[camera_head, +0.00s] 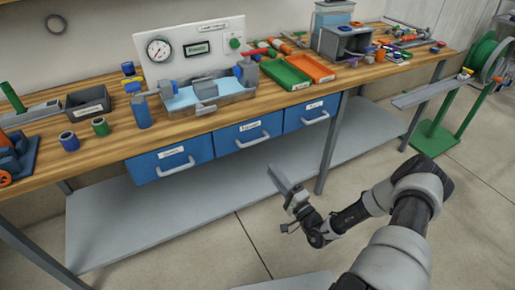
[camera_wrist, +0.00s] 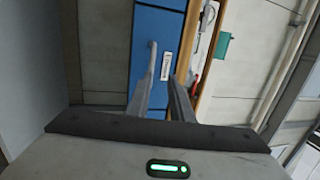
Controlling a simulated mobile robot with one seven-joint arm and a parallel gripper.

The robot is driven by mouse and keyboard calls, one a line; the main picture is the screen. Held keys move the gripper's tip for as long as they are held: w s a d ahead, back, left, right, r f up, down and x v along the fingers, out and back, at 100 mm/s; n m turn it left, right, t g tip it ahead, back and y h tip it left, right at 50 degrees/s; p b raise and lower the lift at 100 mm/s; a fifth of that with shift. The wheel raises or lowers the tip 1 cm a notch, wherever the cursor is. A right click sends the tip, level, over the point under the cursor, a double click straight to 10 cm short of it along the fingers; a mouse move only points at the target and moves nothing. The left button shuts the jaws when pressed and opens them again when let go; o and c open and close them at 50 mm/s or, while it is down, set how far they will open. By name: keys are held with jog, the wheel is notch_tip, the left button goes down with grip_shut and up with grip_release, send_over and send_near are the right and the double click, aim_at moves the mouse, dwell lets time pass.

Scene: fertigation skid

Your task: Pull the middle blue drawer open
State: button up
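The middle blue drawer (camera_head: 232,141) is closed under the bench top, with a light bar handle (camera_head: 252,140) and a white label. Another blue drawer sits on each side of it, also closed. My gripper (camera_head: 273,172) is below and to the right of the middle drawer's handle, apart from the drawers. In the wrist view, the fingers of my gripper (camera_wrist: 161,82) are apart with nothing between them. A blue drawer front (camera_wrist: 147,28) with a handle (camera_wrist: 151,60) and label shows ahead, turned sideways; which drawer it is I cannot tell for sure.
The wooden bench top (camera_head: 100,153) overhangs the drawers. A grey lower shelf (camera_head: 130,220) lies beneath, and a bench leg (camera_head: 331,145) stands right of the drawers. A green hose reel (camera_head: 484,58) is at the far right. The floor before the bench is open.

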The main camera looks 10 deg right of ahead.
aim_at(255, 142)
jog(key=shift+m+t+h, duration=0.3)
jog(key=shift+m+h, duration=0.3)
jog(key=shift+h, duration=0.2)
jog(key=b+x, duration=0.1)
jog(key=x, duration=0.4)
jog(key=f+b+x, duration=0.1)
jog(key=x, duration=0.5)
jog(key=d+b+x, duration=0.1)
jog(key=x, duration=0.4)
jog(key=shift+w+a+f, duration=0.1)
jog(key=shift+w+f, duration=0.25)
jog(key=shift+w, duration=0.2)
grip_shut()
